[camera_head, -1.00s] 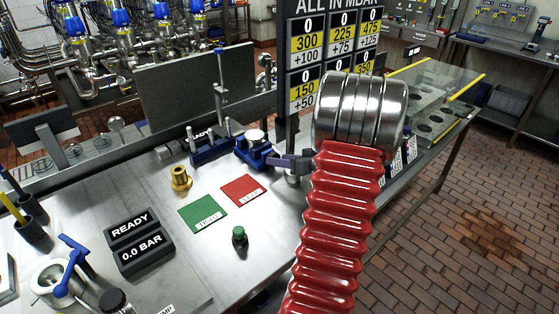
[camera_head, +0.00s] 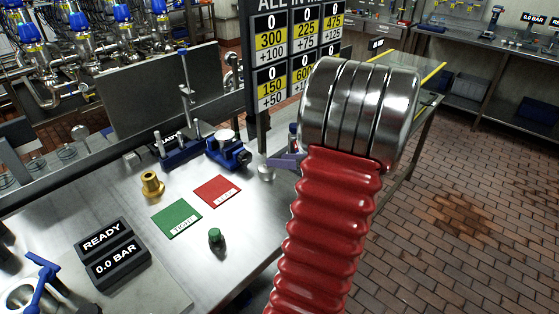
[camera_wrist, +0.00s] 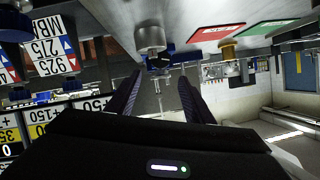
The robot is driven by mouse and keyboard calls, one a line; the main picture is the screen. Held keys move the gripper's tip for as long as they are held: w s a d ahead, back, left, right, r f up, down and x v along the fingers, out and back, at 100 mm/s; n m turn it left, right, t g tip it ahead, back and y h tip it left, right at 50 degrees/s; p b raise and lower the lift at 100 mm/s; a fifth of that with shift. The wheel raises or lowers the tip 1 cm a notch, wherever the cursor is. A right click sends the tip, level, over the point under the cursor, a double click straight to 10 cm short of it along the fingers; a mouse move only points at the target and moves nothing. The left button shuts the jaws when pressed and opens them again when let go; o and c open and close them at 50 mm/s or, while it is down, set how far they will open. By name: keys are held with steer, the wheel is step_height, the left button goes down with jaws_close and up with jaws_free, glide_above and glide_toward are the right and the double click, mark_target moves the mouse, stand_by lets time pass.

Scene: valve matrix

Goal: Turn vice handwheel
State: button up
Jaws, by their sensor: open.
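The blue vice (camera_head: 228,151) stands on the steel bench in the head view, with a pale round piece on top. A small silver round part (camera_head: 266,172) stands off its right end; it shows larger in the wrist view (camera_wrist: 150,38). I cannot tell whether it is the vice handwheel. My gripper (camera_wrist: 159,78) is open and empty in the wrist view, its two dark fingers apart. The silver part lies beyond the fingertips, toward the left finger. In the head view my red bellows arm hides most of my gripper; one purplish finger (camera_head: 287,160) shows right of the vice.
A red mat (camera_head: 217,191), a green mat (camera_head: 177,218), a brass fitting (camera_head: 151,185) and a green-capped piece (camera_head: 216,238) lie on the bench. A black READY display (camera_head: 112,250) sits front left. A pressure board (camera_head: 291,70) rises behind the vice. Brick floor is open at right.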

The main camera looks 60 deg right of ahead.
steer(key=w+a+r+n+g+h, duration=0.1)
steer(key=w+a+r+h, duration=0.25)
steer(key=w+r, duration=0.7)
steer(key=w+a+r+g+h, duration=0.1)
steer(key=w+a+r, duration=0.15)
steer(key=a, duration=0.25)
steer(key=w+a+r+g+h, duration=0.1)
steer(key=w+a+h, duration=0.15)
steer(key=a, duration=0.25)
steer(key=s+a+f+n+g+y, duration=0.1)
steer(key=s+a, duration=0.4)
steer(key=a, duration=0.6)
steer(key=s+a+f+n+g+y, duration=0.1)
steer(key=s+a+f+g+y, duration=0.1)
steer(key=a, duration=1)
steer(key=s+a+f+n+g+y, duration=0.1)
steer(key=s+a+y, duration=0.4)
steer(key=a, duration=0.7)
steer(key=s+f+g, duration=0.1)
steer(key=s+f, duration=0.1)
steer(key=shift+s+n, duration=0.35)
steer(key=shift+n, duration=0.05)
